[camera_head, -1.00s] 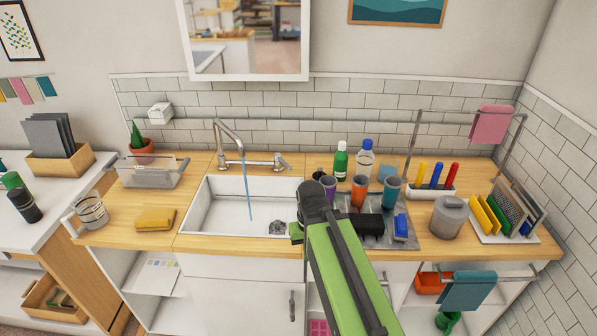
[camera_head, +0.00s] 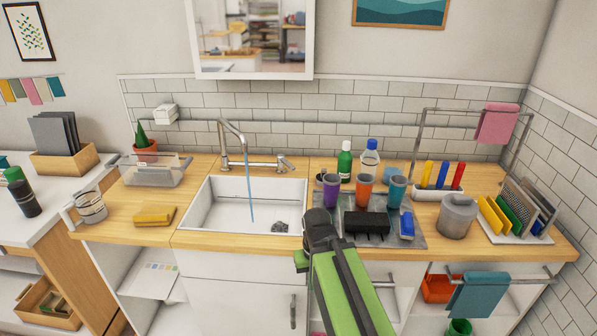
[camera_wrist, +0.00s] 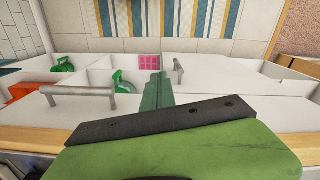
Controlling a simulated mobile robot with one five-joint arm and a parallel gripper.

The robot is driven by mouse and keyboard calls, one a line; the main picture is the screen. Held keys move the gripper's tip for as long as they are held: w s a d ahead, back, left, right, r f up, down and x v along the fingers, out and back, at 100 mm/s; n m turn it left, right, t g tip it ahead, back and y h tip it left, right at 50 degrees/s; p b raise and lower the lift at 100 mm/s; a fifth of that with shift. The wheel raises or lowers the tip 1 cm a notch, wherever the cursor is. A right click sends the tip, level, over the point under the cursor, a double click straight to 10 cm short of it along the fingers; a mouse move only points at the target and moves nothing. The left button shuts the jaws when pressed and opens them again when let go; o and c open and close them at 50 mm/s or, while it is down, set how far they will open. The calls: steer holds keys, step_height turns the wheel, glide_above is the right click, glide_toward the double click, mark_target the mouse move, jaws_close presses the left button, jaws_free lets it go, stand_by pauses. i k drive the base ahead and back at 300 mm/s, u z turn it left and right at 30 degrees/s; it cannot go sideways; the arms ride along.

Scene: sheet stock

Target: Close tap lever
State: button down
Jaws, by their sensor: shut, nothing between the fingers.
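The metal tap (camera_head: 226,150) stands behind the white sink (camera_head: 205,205) in the head view. Its short lever (camera_head: 285,162) is at the right end of the tap's body, tilted up. A blue stream of water (camera_head: 250,185) runs from the spout into the basin. In the wrist view my gripper (camera_wrist: 155,92) is shut and empty, in front of the lower cabinets. The tap is not in the wrist view.
The wood before the sink is clear. Cabinet handles (camera_wrist: 78,90) stick out below.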

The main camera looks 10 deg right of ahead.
mark_target(281, 158)
steer(key=u, duration=0.35)
steer(key=k, duration=0.15)
steer(key=u, duration=3.1)
steer(key=k, duration=1.25)
steer(key=z, duration=2.05)
steer(key=i, duration=1.05)
steer(key=u, duration=0.2)
